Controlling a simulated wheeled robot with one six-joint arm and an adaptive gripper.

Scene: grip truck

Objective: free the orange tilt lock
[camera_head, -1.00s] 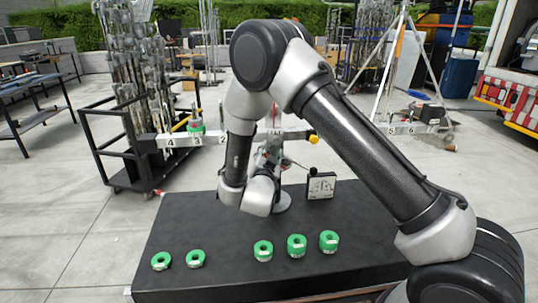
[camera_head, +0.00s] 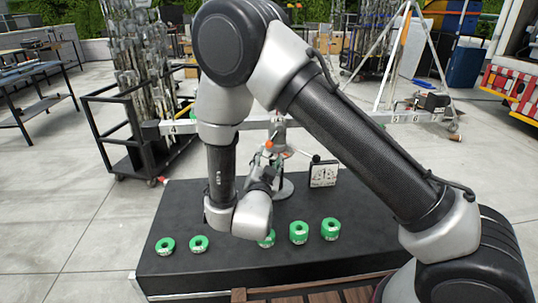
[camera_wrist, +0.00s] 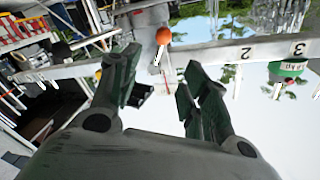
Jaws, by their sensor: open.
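The orange tilt lock looks to be the small orange ball on a thin stem (camera_wrist: 163,35), at the white beam in the wrist view. An orange spot, likely the same lock (camera_head: 268,146), shows beside my forearm in the head view. My gripper (camera_wrist: 160,78) is open and empty, its dark green fingers apart on either side below the ball in the picture. The ball lies beyond the fingertips, and I see no contact. The numbered beam (camera_head: 395,117) rests on a grey stand (camera_head: 285,186); my arm hides much of its middle.
A black table (camera_head: 190,272) carries several green ring weights (camera_head: 299,231) along its front and a small white dial panel (camera_head: 323,174). Another green weight (camera_wrist: 288,68) is at the beam's mark 3. A black cart (camera_head: 128,150) and a tripod (camera_head: 390,65) stand behind.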

